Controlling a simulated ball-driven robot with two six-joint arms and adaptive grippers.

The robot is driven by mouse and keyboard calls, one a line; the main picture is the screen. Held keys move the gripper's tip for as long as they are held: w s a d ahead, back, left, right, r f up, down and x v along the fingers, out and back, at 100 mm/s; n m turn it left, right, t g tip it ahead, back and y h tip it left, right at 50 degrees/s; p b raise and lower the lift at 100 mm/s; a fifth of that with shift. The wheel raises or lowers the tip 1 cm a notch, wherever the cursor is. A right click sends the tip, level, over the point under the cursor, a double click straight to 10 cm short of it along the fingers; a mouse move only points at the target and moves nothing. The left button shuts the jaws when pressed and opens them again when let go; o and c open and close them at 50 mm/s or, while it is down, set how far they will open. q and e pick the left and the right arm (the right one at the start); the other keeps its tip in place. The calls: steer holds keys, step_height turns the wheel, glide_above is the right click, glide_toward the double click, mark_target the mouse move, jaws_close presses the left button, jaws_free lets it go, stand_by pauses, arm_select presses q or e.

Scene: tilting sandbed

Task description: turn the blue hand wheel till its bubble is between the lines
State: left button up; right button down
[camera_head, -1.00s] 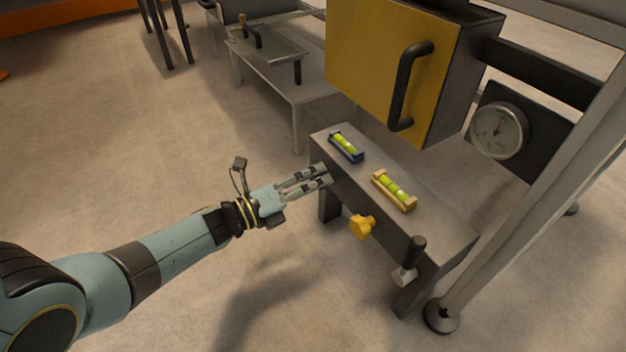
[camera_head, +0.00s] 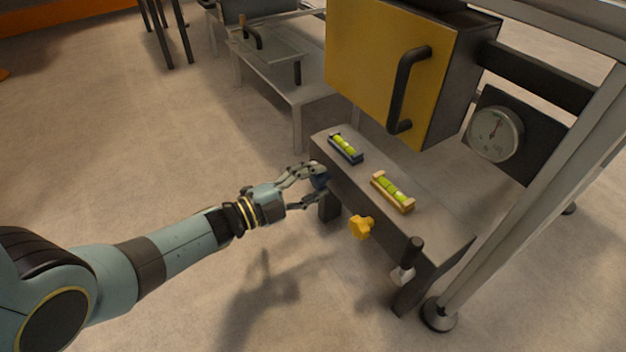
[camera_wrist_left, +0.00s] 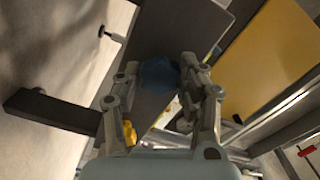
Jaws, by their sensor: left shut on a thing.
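The blue hand wheel (camera_head: 320,181) is on the near side of the grey bench, at its far left end. My left gripper (camera_head: 318,187) has its fingers around the wheel, shut on it. In the left wrist view the blue wheel (camera_wrist_left: 158,74) sits between the two fingers and partly hides behind them. The blue-framed level vial (camera_head: 346,148) lies on the bench top above the wheel. Its tube is yellow-green; the bubble's place against the lines is too small to tell. My right gripper is not in view.
A yellow knob (camera_head: 361,227) and a dark-handled lever (camera_head: 412,250) are on the bench's near side, right of the wheel. A yellow-framed vial (camera_head: 393,192) lies on the grey bench (camera_head: 437,222). A yellow-fronted box (camera_head: 372,65) and a dial gauge (camera_head: 495,133) stand behind. Floor at left is clear.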

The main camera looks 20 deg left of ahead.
arm_select(q)
steer(key=shift+a+n, duration=0.1)
steer(key=shift+n, duration=1)
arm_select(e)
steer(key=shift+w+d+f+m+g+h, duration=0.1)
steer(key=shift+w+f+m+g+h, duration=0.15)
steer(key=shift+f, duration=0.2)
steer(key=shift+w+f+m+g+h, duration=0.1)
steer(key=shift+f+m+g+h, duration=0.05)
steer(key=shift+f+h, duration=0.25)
arm_select(q)
steer(key=o, duration=1.2)
steer(key=shift+s, duration=0.1)
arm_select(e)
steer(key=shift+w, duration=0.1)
arm_select(q)
steer(key=v, duration=1.1)
steer(key=shift+s+a, duration=0.3)
